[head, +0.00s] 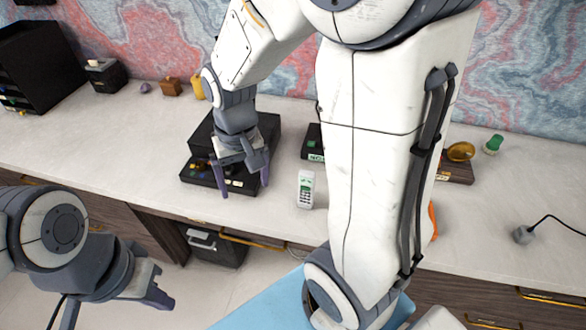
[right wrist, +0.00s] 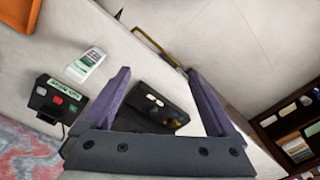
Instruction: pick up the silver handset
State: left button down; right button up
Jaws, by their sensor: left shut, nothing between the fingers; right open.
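The silver handset (head: 305,189), white-silver with a green screen, lies on the desk near its front edge. In the right wrist view the handset (right wrist: 86,65) is left of the fingers, apart from them. My right gripper (head: 244,189) is open and empty, pointing down over the black tray, to the left of the handset. Its two purple fingers (right wrist: 158,75) also show in the right wrist view. My left gripper (head: 156,293) is shut and empty, low at the left, in front of the desk and far from the handset.
A black box with a green label (head: 314,143) stands behind the handset; its red button (right wrist: 57,100) shows in the wrist view. A black organiser (head: 268,127) stands behind the tray. My right arm hides the desk right of the handset.

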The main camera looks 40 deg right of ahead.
jog(key=w+d+m+p, duration=0.2)
jog(key=d+m, duration=0.3)
jog(key=d, duration=0.5)
jog(key=m+p, duration=0.1)
jog(key=m, duration=0.2)
send_over(307, 172)
jog(key=f, duration=0.5)
jog(key=shift+s+d+f, duration=0.1)
jog(key=shift+s+d, duration=0.15)
jog(key=shift+s, duration=0.1)
jog(key=f, duration=0.1)
jog(key=f+p, duration=0.1)
jog(key=f, duration=0.3)
jog(key=shift+w+a+f+p, duration=0.1)
jog(key=shift+w+a+p, duration=0.1)
jog(key=shift+w+p, duration=0.15)
jog(key=shift+f, duration=0.4)
pick_arm(q)
notch_tip(307, 172, up, 6)
jog(key=shift+w+f, duration=0.1)
jog(key=shift+w, duration=0.05)
pick_arm(e)
grip_shut()
